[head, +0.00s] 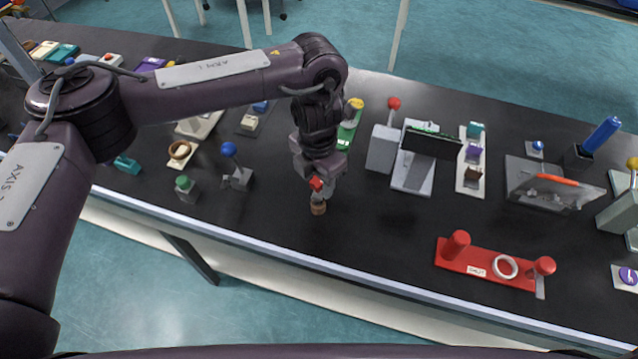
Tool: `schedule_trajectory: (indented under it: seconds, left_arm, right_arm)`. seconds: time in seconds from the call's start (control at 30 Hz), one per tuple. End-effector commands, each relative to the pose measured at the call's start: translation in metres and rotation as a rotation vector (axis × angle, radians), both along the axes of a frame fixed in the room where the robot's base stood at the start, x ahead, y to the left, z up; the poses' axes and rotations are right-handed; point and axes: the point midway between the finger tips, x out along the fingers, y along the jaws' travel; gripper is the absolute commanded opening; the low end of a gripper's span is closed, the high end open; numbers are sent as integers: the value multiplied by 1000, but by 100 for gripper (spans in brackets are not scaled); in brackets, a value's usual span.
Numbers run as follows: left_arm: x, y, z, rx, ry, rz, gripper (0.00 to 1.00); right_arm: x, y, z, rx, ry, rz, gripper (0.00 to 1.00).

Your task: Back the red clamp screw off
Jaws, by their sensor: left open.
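My left arm reaches in from the left, and its gripper (325,190) points down over the bench. The gripper is open. A small red knob (316,184), which looks like the red clamp screw, shows right at its fingertips. A short brown round piece (318,208) sits just below the knob. The fingers partly cover this spot, so I cannot tell whether they touch the knob. My right gripper is not in view.
To the right stand a grey block with a red-tipped lever (394,103), a grey device with a dark screen (431,143) and a red holder (485,263). A blue-knobbed stand (237,178) and green button box (187,189) are to the left. The black bench (375,235) is clear in front.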

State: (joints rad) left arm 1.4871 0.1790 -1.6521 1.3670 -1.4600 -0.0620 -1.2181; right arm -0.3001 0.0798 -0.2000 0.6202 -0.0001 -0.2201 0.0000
Motion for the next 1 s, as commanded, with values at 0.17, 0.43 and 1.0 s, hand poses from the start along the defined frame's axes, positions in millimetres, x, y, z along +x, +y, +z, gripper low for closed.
schedule_trajectory:
  seconds: [0.17,0.43,1.0]
  left_arm:
    - [0,0,1,-1,1,-6,46]
    - [0,0,0,-1,1,-3,13]
    - [-1,-1,0,-1,1,403,8]
  right_arm:
    - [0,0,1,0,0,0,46]
    - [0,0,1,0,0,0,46]
    - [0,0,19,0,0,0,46]
